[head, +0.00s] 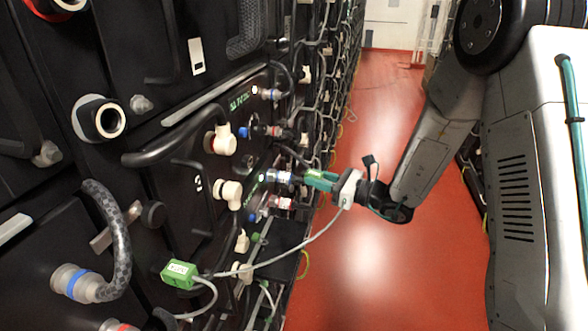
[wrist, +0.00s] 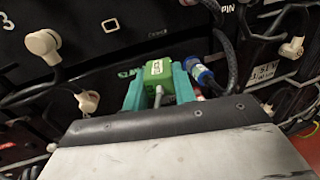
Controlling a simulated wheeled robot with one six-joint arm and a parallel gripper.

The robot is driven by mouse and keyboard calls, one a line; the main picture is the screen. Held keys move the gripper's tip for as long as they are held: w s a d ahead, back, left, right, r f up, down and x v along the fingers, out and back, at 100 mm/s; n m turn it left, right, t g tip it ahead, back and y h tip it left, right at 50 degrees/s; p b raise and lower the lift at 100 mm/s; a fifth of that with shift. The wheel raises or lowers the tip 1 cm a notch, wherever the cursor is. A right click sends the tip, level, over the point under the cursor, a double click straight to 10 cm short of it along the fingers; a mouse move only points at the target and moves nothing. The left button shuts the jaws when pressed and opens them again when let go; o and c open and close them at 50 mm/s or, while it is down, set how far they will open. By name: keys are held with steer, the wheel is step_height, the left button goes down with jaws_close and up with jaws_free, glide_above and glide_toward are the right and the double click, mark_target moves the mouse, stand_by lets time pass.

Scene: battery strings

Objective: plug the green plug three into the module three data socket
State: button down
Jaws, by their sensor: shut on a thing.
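My gripper (head: 316,180) has teal fingers and is shut on a green plug (head: 314,174) in front of the black module fronts. In the wrist view the same green plug (wrist: 158,70) sits between the two teal fingers of my gripper (wrist: 160,82), with its grey cable running back toward the camera. The label on the plug is too small to read. The data socket cannot be made out; the plug and fingers cover the panel ahead. A second green plug (head: 180,274) with a white label hangs on a grey cable at lower left.
Beige elbow connectors (head: 222,140) and thick black cables (head: 165,145) stick out from the module fronts. Blue-ringed connectors (wrist: 200,72) sit close to the right of my fingers. A loose grey cable (head: 300,245) loops below my gripper. The red floor (head: 355,270) of the aisle is clear.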

steer(key=s+a+r+n+g+y, duration=0.1)
steer(key=s+a+r+n+g, duration=0.1)
steer(key=a+r, duration=0.3)
steer(key=shift+s+a+r+n+g+y, duration=0.3)
steer(key=shift+s+a+g+y, duration=0.15)
steer(key=shift+s+g, duration=0.35)
steer(key=shift+w, duration=0.1)
steer(key=shift+x, duration=2.8)
steer(key=shift+x, duration=1.5)
steer(key=c, duration=1.1)
jaws_free()
steer(key=shift+f, duration=0.15)
steer(key=shift+o, duration=0.2)
